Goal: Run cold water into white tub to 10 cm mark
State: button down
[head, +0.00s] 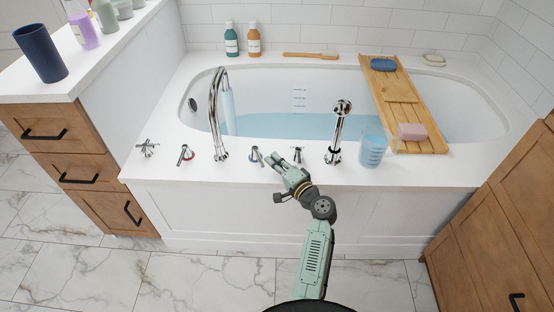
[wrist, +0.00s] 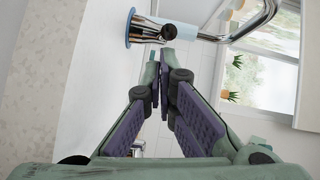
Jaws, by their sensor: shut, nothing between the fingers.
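The white tub (head: 460,112) holds a shallow layer of pale blue water (head: 290,125). Marks (head: 299,97) with labels too small to read show on its far inner wall, just above the waterline. A stream (head: 228,106) falls from the curved chrome spout (head: 214,110). A blue-ringed lever tap (head: 256,155) and a red-ringed one (head: 186,154) stand on the near rim. My gripper (head: 275,160) is shut and empty beside the blue-ringed tap. In the wrist view, my fingertips (wrist: 165,58) point towards the blue-ringed tap (wrist: 148,30); contact cannot be told.
Cross-handled taps (head: 147,148) (head: 299,154), a hand shower (head: 339,125) and a glass of blue liquid (head: 373,150) line the near rim. A wooden tray (head: 405,105) bridges the tub. Wooden cabinets (head: 85,165) (head: 500,220) stand on both sides. Floor in front is clear.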

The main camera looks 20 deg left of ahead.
aim_at(264, 166)
jog(key=shift+s+a+m+t+h+p, duration=0.25)
jog(key=shift+s+m+t+h+p, duration=0.15)
jog(key=shift+m+t+h, duration=0.2)
jog(key=shift+s+a+m+t+h+p, duration=0.3)
jog(key=shift+s+m+t+h, duration=0.2)
jog(key=shift+t, duration=0.2)
jog(key=shift+s+a+f+b, duration=0.15)
jog(key=shift+s+b, duration=0.15)
jog(key=shift+s+a, duration=0.35)
jog(key=shift+a, duration=0.05)
